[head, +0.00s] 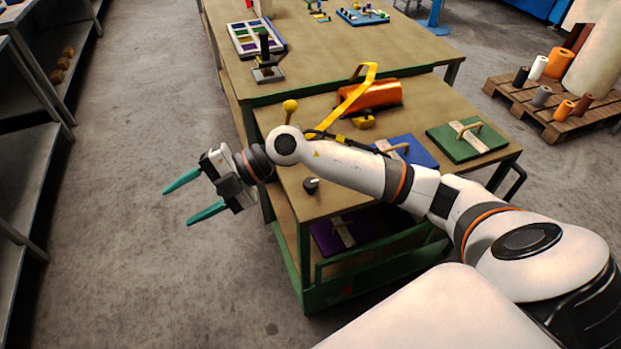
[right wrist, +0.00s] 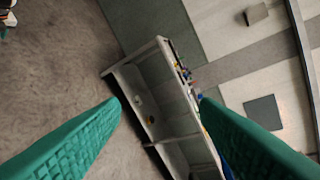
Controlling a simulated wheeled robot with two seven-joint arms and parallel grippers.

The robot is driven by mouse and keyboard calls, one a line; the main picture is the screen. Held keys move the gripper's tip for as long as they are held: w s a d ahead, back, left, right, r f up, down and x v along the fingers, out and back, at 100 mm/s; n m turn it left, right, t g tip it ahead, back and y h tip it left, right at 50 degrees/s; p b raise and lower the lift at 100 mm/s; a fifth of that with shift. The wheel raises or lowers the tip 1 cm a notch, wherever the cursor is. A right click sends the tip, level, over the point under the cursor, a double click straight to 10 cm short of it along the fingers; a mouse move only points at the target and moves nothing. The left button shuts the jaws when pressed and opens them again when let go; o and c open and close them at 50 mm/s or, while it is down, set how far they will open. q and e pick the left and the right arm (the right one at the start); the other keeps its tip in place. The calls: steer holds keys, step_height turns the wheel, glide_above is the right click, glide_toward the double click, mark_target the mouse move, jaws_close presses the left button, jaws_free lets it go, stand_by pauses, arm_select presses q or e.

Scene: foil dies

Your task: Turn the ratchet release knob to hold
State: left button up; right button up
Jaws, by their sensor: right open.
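A small dark knob (head: 311,184) with a pale mark sits on the near left part of the cart's top (head: 285,190); I take it for the ratchet release knob. Its exact setting is too small to read. My right gripper (head: 177,207) is open and empty, with teal fingers, out over the floor to the left of the cart and apart from the knob. In the right wrist view my right gripper (right wrist: 159,102) shows its two fingers spread, with nothing between them and no knob in sight. My left gripper is not in view.
A yellow ball-topped lever (head: 290,106), an orange roll (head: 370,95) and a yellow strap (head: 345,100) are on the cart, behind my right arm. A blue die (head: 418,152) and a green die (head: 452,143) lie at right. Shelving (head: 30,160) stands left; floor between is clear.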

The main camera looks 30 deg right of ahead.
steer(key=w+d+f+g+h, duration=0.1)
steer(key=d+f+h, duration=0.25)
steer(key=d, duration=0.25)
steer(key=w+d+f+g+h, duration=0.1)
steer(key=w+d+f+h, duration=0.1)
steer(key=d+h, duration=0.3)
steer(key=m+h, duration=0.4)
steer(key=h, duration=0.2)
glide_toward(311, 182)
steer(key=shift+g, duration=0.3)
steer(key=f, duration=0.3)
steer(key=f+p, duration=0.1)
steer(key=f, duration=0.2)
steer(key=f+p, duration=0.1)
steer(key=f, duration=0.2)
steer(key=shift+w, duration=0.3)
steer(key=shift+c, duration=0.5)
steer(key=c, duration=0.9)
